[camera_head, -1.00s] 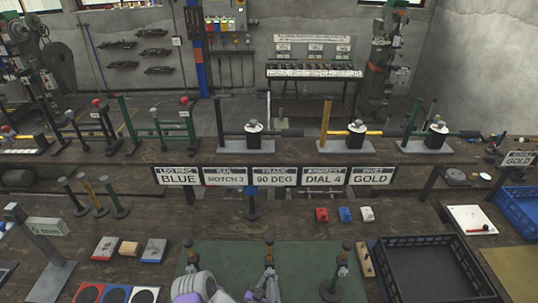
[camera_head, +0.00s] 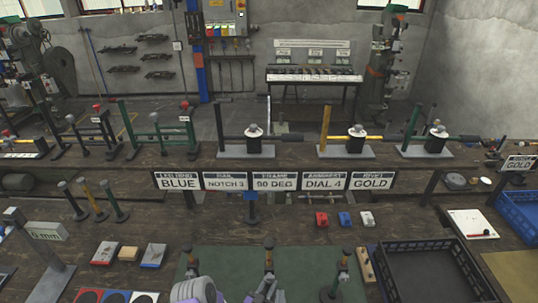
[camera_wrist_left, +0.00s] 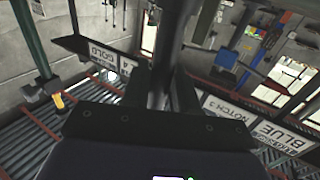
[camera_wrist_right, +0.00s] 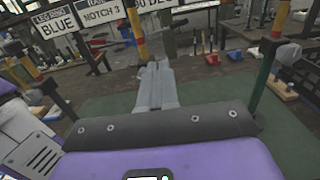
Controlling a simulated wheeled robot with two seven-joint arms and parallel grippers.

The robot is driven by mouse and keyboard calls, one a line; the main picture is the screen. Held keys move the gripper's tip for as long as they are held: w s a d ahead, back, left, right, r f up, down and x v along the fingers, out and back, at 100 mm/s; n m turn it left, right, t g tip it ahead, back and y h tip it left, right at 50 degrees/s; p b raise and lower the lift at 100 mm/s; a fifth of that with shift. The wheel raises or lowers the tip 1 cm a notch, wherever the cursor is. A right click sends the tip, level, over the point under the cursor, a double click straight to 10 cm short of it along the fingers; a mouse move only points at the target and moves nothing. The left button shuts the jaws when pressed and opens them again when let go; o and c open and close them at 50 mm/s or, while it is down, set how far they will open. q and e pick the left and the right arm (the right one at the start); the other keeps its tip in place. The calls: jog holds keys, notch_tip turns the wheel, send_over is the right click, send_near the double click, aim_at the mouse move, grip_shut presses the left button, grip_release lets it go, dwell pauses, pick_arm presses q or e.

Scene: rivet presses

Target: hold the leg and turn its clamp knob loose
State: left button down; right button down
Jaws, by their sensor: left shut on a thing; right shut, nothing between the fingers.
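Three slim legs stand on a green mat (camera_head: 225,262): a left leg (camera_head: 191,264), a middle leg (camera_head: 268,257) and a right leg (camera_head: 344,264) with a round foot. My left gripper (camera_wrist_left: 161,85) is shut on a dark upright post (camera_wrist_left: 160,97) in the left wrist view; which leg this is, I cannot tell. My right gripper (camera_head: 266,285) is at the middle leg, low in the head view. In the right wrist view its fingers (camera_wrist_right: 155,72) are closed and empty, close to a yellow-banded leg (camera_wrist_right: 136,22). Contact and the clamp knob are not clear.
A black crate (camera_head: 385,250) stands right of the mat. Sign plates (camera_head: 273,181) line the bench behind. Red, blue and white blocks (camera_head: 344,219) lie beyond the mat. A blue post (camera_head: 252,208) stands behind the middle leg.

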aim_at(269, 279)
jog(key=w+a+f+y, duration=0.1)
jog(key=w, duration=0.5)
jog(key=shift+a+f+n, duration=0.2)
jog(key=shift+f+n, duration=0.1)
jog(key=shift+n, duration=0.1)
jog(key=shift+w+a+f, duration=0.1)
jog(key=shift+a+f, duration=0.3)
jog(key=shift+f, duration=0.15)
dwell(0.8)
jog(key=shift+a+r, duration=0.15)
jog(key=shift+a, duration=0.2)
dwell(0.4)
jog(key=shift+a, duration=0.5)
jog(key=shift+a, duration=0.1)
jog(key=shift+r, duration=0.1)
